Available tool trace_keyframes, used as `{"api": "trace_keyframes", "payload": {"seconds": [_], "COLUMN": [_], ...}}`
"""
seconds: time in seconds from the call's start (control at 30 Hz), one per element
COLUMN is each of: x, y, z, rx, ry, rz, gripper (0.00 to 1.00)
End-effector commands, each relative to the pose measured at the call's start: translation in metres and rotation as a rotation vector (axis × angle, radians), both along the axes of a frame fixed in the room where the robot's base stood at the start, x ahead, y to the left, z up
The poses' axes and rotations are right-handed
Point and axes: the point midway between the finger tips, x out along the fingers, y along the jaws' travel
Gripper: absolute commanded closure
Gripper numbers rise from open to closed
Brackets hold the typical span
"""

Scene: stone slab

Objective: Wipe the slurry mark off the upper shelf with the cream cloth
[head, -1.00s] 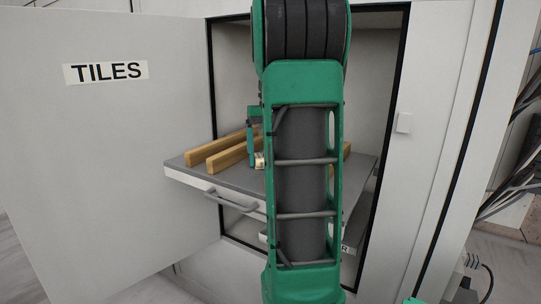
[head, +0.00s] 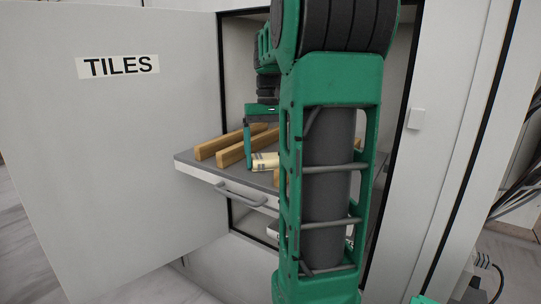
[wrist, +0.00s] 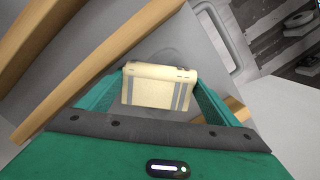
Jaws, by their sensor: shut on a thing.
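The cream cloth (head: 265,161) is a folded pad with grey stripes, seen also in the wrist view (wrist: 158,88). My gripper (wrist: 160,82) is shut on it, with a green finger on each side. It holds the cloth at the grey top of the pulled-out upper shelf (head: 212,171); whether it presses on it I cannot tell. In the wrist view a faint, darker round patch (wrist: 180,58) shows on the shelf around the cloth; it may be the slurry mark. The cloth covers part of it. In the head view my arm hides the shelf's right part.
Two wooden bars (head: 232,141) lie on the shelf left of the cloth, and another wooden piece (wrist: 236,108) lies to its right. The shelf front has a grey handle (head: 240,195). The open door labelled TILES (head: 135,150) stands at left. A lower shelf (head: 273,229) is partly hidden.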

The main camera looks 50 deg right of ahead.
Motion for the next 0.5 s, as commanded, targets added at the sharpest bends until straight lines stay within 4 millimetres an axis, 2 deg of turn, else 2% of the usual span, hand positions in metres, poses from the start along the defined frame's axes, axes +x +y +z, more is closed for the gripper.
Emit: {"api": "trace_keyframes", "payload": {"seconds": [0.1,0.23,0.5], "x": [0.000,0.002,0.022], "y": [0.010,0.012,0.012], "z": [-0.003,-0.003,-0.002], "rx": [0.006,0.007,0.005], "ry": [0.007,0.007,0.006], "rz": [0.010,0.011,0.009], "gripper": [0.43,0.43,0.43]}}
